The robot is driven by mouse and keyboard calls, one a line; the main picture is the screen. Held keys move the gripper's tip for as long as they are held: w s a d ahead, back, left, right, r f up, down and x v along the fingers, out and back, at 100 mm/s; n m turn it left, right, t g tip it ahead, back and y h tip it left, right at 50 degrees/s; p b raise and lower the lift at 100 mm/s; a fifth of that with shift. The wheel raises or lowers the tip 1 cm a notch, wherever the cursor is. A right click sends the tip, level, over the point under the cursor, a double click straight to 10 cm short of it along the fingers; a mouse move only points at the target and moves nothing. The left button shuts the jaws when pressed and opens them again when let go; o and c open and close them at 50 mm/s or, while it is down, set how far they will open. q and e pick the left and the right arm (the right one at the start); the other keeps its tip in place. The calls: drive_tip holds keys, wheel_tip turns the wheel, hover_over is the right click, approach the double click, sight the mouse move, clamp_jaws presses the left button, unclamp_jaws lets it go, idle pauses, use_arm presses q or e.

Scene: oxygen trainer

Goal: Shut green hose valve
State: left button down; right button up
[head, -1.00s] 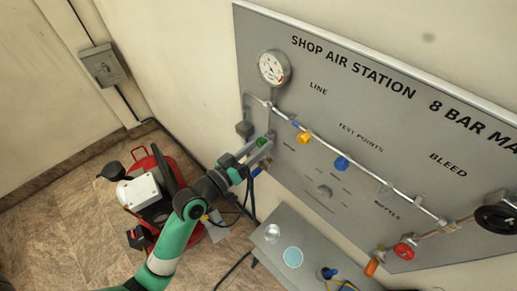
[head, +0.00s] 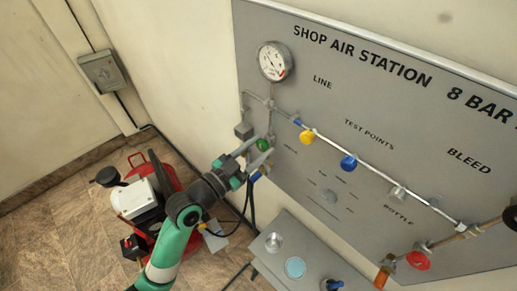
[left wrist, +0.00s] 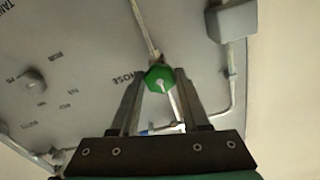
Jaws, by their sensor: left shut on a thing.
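The green hose valve knob (head: 263,144) is on the grey panel, below the gauge and at the end of the pipework on the left. In the left wrist view the green knob (left wrist: 159,79) sits between the tips of my two fingers. My left gripper (head: 262,150) is at the knob, shut on it, with a finger on either side. The word HOSE shows on the panel beside it in the wrist view. How far the valve is turned cannot be told. My right gripper is not in view.
A gauge (head: 274,61) is above the valve. A yellow knob (head: 307,136), a blue knob (head: 348,162) and a red knob (head: 418,260) lie to the right. A grey shelf (head: 290,248) juts out below. A red compressor (head: 150,205) stands on the floor behind my arm.

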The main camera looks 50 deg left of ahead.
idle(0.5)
use_arm(q)
drive_tip(key=shift+c, duration=1.9)
unclamp_jaws()
drive_tip(key=s, duration=1.1)
drive_tip(key=shift+s+d, duration=0.3)
drive_tip(key=shift+d, duration=0.1)
